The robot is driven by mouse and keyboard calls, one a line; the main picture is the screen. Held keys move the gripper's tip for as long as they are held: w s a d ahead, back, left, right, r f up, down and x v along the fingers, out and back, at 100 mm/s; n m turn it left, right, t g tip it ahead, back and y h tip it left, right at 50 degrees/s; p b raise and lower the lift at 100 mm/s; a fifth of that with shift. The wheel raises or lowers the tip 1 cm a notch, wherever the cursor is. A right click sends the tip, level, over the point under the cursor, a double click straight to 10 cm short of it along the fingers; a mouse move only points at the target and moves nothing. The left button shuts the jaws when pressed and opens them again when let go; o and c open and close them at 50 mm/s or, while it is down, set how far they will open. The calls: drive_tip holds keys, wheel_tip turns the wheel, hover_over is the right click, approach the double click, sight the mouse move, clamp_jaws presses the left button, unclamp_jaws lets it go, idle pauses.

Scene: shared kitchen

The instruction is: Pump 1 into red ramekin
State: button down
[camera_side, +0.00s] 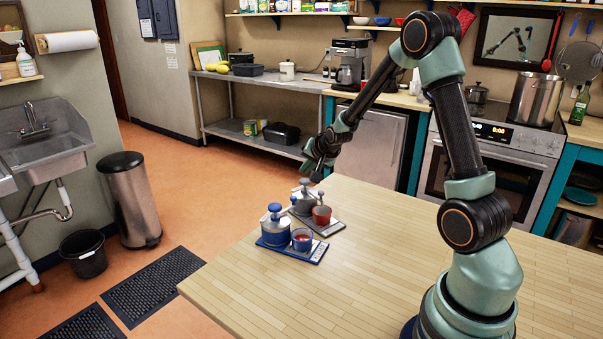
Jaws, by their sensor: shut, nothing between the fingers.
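A red ramekin (321,215) stands on a grey tray (334,229) near the far left corner of the wooden table. A grey pump pot (302,203) with a knob on top stands beside it on the left. A blue pump pot (275,230) with a blue knob stands in front, on a blue-edged tray (298,254). Which pot is pump 1 cannot be read. My gripper (314,174) is shut and empty, pointing down above the grey pump pot, apparently clear of it.
The light wooden table (330,295) is clear to the right of and in front of the trays. Its left edge runs close beside the blue-edged tray. A stove (497,165) with a large pot (537,98) and a steel shelf (265,87) stand behind, away from the table.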

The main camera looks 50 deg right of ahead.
sight(304, 180)
drive_tip(key=shift+f, duration=0.1)
idle(0.3)
drive_tip(key=shift+f, duration=0.4)
drive_tip(key=shift+a+f, duration=0.1)
drive_tip(key=shift+f, duration=1.15)
idle(1.2)
drive_tip(key=shift+r, duration=1.7)
drive_tip(key=shift+r, duration=0.1)
wheel_tip(304, 180, up, 6)
drive_tip(key=shift+f, duration=0.1)
idle(0.3)
